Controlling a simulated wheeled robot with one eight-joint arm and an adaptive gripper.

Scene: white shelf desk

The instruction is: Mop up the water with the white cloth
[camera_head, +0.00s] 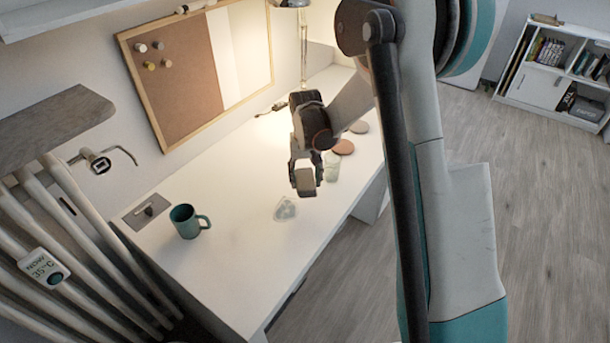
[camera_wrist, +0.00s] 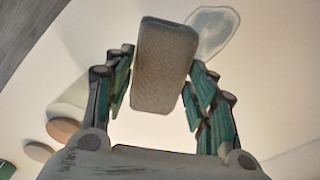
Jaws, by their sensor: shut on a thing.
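The water is a small clear puddle (camera_head: 285,208) on the white desk, left of and below my gripper in the head view. It also shows at the top of the wrist view (camera_wrist: 213,32). My gripper (camera_head: 305,178) is shut on a thick, rounded, grey-beige block with a woven-looking surface (camera_wrist: 164,65). It looks more like a sponge or folded pad than a loose white cloth, and no other cloth is visible. The block is held above the desk, apart from the puddle, and covers part of the puddle's edge in the wrist view.
A pale cup (camera_head: 332,166) stands close behind my gripper, with round coasters (camera_head: 343,147) beyond it. A teal mug (camera_head: 188,221) stands to the left, near a grey plate (camera_head: 147,211). A lamp (camera_head: 303,40) is at the back. The desk's front area is clear.

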